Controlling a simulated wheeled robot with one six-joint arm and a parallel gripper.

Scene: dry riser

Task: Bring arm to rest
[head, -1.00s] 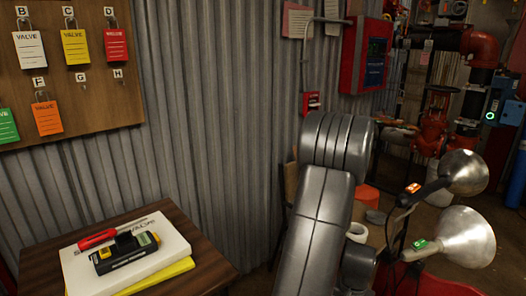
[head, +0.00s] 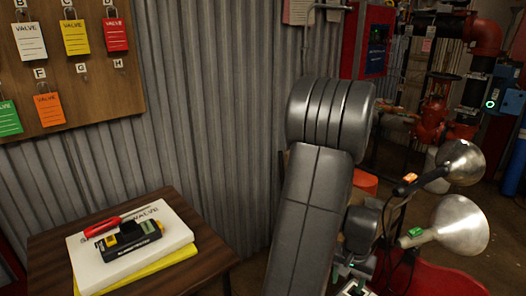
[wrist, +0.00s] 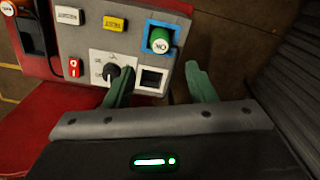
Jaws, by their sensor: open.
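My gripper (wrist: 158,72) shows in the wrist view with its two green fingers apart and nothing between them. Beyond the fingers is a red-cased control panel (wrist: 60,62) with a grey face. It carries a green ON button (wrist: 160,40) in a blue frame, a black rotary knob (wrist: 118,74) partly behind the left finger, and a small red switch (wrist: 73,67). I cannot tell whether a finger touches the panel. In the head view my arm rises at centre right and bends at the top; the gripper is not clearly visible there.
In the head view a wooden table (head: 45,248) at lower left bears a white book (head: 180,232) with a black-and-yellow device (head: 130,240) on it. A tag board (head: 95,100) hangs on the corrugated wall (head: 220,120). Two metal lamps (head: 462,228) stand right of my arm.

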